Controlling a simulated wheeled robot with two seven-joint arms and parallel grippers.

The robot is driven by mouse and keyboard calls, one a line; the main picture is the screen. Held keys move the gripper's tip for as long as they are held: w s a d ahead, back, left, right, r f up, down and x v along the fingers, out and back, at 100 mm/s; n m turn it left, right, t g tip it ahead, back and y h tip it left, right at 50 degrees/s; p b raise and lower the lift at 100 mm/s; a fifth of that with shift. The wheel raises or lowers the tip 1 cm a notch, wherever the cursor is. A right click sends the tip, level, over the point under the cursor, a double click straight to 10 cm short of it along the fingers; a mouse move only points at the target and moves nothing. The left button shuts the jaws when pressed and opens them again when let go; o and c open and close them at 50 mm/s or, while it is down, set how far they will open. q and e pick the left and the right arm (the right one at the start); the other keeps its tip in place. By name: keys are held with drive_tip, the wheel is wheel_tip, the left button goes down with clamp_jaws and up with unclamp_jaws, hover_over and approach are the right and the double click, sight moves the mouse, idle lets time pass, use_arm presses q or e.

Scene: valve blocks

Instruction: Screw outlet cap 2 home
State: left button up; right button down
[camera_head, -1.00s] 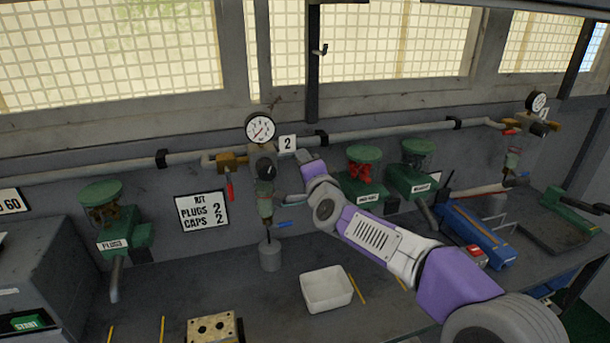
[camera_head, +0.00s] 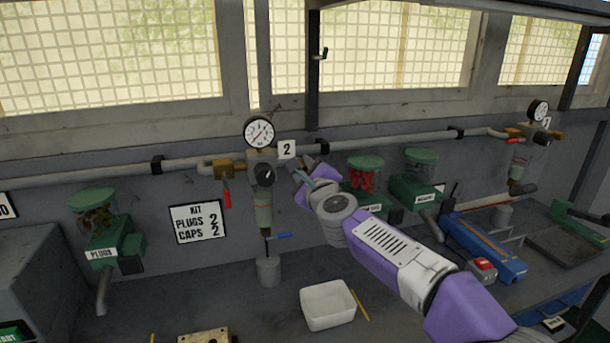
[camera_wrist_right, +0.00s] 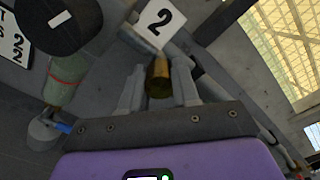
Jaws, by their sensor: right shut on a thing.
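My right gripper (camera_head: 301,172) is beside the number 2 station, just below and right of its white "2" tag (camera_head: 286,149). In the right wrist view its two grey fingers (camera_wrist_right: 157,88) are shut on a brass cylindrical cap (camera_wrist_right: 159,77). The cap's far end lies close to grey fittings below the "2" tag (camera_wrist_right: 160,18); I cannot tell whether it is threaded on. The cap cannot be made out in the head view. My left gripper is not in view.
A white tray (camera_head: 328,305) and a brass block (camera_head: 204,337) are on the bench. Green dispensers (camera_head: 103,238) line the wall. A grey pipe (camera_head: 390,138) runs along the wall.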

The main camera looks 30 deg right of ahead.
drive_tip(key=m+b, duration=0.1)
drive_tip(key=m, duration=0.3)
drive_tip(key=shift+f, duration=0.1)
drive_tip(key=shift+m+b, duration=0.55)
drive_tip(key=shift+m, duration=1.05)
drive_tip(key=c, duration=0.8)
unclamp_jaws()
